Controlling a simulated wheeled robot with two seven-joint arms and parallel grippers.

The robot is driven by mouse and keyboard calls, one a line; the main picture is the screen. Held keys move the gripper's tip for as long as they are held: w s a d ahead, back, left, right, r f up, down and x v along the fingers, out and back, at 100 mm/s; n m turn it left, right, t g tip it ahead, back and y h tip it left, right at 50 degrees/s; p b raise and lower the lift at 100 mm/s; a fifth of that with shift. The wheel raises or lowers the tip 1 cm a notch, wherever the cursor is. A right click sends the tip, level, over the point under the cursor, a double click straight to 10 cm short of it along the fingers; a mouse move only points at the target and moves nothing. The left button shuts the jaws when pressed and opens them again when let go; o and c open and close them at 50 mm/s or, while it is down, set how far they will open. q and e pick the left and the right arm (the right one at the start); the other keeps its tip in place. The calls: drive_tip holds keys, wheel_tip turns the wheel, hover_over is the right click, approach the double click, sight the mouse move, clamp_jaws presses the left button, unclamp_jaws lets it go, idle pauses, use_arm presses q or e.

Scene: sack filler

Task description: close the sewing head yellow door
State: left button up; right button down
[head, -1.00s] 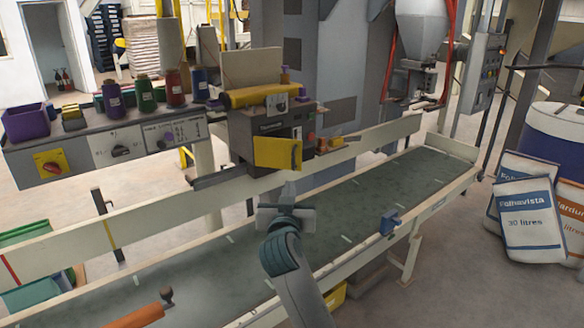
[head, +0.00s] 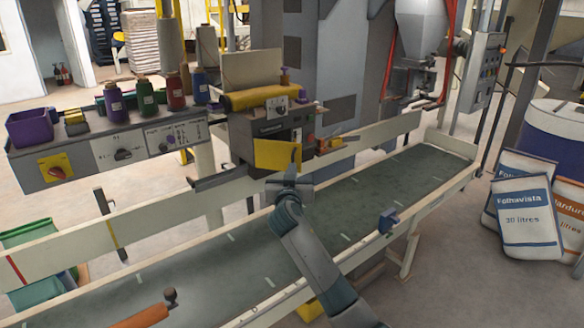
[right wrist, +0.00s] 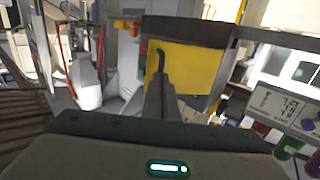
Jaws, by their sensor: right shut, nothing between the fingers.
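The sewing head (head: 262,128) is a dark box with a yellow top cover, above the conveyor. Its yellow door (head: 272,154) is a flat panel at the lower front, with a dark handle near its right edge. It appears to stand out from the housing; the exact angle is unclear. My right gripper (head: 294,168) is shut and empty, just in front of the door's lower right part. In the right wrist view, the yellow door (right wrist: 197,72) fills the upper middle, and my gripper's fingers (right wrist: 159,88) point at it near a dark hooked handle. Contact cannot be told. My left gripper is not in view.
The green conveyor belt (head: 330,203) with pale side rails runs below my right arm. A grey control panel (head: 105,150) with thread spools stands left of the sewing head. A blue block (head: 389,220) sits on the near rail. White sacks (head: 527,222) stand at right.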

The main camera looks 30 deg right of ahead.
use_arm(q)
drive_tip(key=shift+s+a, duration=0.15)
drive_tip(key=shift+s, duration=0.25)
use_arm(e)
drive_tip(key=shift+w+d, duration=0.15)
drive_tip(key=shift+w, duration=0.1)
drive_tip(key=shift+d, duration=0.1)
